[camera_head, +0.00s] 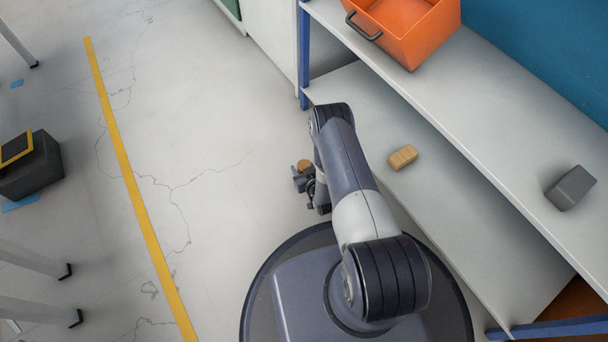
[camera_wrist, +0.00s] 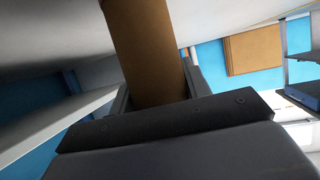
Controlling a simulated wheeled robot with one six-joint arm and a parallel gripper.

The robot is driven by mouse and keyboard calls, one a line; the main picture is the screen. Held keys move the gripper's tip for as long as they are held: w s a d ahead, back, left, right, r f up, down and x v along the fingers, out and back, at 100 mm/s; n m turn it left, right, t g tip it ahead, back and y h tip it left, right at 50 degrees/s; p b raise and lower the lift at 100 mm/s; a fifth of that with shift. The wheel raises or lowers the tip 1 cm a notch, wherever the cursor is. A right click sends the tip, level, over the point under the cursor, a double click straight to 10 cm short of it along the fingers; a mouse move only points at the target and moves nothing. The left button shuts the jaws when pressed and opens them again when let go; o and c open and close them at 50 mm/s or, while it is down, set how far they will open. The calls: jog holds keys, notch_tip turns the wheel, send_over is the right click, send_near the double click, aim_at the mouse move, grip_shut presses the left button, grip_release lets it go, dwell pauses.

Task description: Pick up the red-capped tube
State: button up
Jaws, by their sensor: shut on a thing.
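My gripper (camera_head: 304,180) is held out low over the floor, left of my arm, small and partly hidden in the head view. In the wrist view my gripper (camera_wrist: 158,80) has its two fingers on either side of a brown tube (camera_wrist: 146,45) and is shut on it. The tube is plain brown, like cardboard, and runs out of the top of the picture. In the head view one round tan end of the tube (camera_head: 304,165) shows above the gripper. No red cap shows in either view, so I cannot tell whether this is the red-capped tube.
A bench with an upper shelf (camera_head: 480,95) and a lower shelf (camera_head: 440,215) stands at the right. An orange bin (camera_head: 415,30) and a grey block (camera_head: 571,188) are on top; a tan block (camera_head: 403,157) lies below. Left floor with a yellow line (camera_head: 128,170) is mostly clear.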

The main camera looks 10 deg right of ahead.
jog(key=shift+c, duration=0.5)
notch_tip(320, 180, up, 10)
jog(key=p, duration=0.4)
jog(key=shift+p, duration=0.3)
